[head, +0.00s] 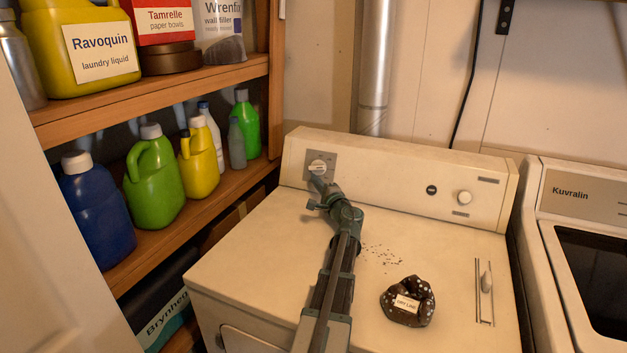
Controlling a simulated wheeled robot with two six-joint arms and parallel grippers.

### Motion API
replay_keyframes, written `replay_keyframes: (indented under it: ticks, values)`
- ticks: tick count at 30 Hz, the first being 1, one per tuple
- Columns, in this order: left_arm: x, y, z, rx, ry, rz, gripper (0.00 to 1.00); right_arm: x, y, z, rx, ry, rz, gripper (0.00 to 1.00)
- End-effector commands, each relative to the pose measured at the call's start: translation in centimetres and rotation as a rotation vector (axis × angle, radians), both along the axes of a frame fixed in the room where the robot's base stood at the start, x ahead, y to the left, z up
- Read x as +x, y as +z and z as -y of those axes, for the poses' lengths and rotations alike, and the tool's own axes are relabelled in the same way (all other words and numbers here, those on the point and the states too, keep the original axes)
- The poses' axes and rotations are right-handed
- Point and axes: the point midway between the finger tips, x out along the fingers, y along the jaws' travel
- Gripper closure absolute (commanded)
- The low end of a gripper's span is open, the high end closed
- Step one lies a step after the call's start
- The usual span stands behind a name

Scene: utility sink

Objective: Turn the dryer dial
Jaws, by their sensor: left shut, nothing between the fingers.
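The dryer (265,240) is a cream machine with a raised control panel along its back. A round white dial (318,167) sits on a grey square plate at the panel's left end. My left gripper (317,182) reaches over the dryer top to this dial, its fingers shut with nothing between them. Its tip overlaps the dial's lower edge in the picture; I cannot tell whether they touch. My right gripper is not in view.
A dark spotted bowl-like item (407,312) with a label and a small rack (485,290) lie on the dryer top, right of my arm. Dark crumbs (382,254) are scattered nearby. Wooden shelves (150,88) with bottles stand left. A Kuvralin machine (585,195) stands right.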

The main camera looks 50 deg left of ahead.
Motion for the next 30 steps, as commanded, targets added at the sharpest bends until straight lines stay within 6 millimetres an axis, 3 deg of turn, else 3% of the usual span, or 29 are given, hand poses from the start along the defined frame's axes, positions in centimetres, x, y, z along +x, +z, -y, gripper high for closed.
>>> replay_keyframes:
  ticks: [3,12,18,24,30]
  values:
    - [-1.0,-0.3,3.0,0.000,-0.003,0.000,1.00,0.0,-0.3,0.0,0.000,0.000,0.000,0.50]
    - [-2.4,-0.6,8.8,-0.001,-0.004,0.000,1.00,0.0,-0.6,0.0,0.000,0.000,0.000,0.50]
    - [-2.8,-0.7,10.9,0.000,-0.003,0.000,1.00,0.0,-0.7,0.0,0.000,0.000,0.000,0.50]
    - [-2.9,-0.8,11.4,0.000,-0.001,0.000,1.00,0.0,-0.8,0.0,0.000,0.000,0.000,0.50]
    - [-3.4,-0.3,10.9,-0.057,0.003,0.058,0.66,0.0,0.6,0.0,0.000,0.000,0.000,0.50]
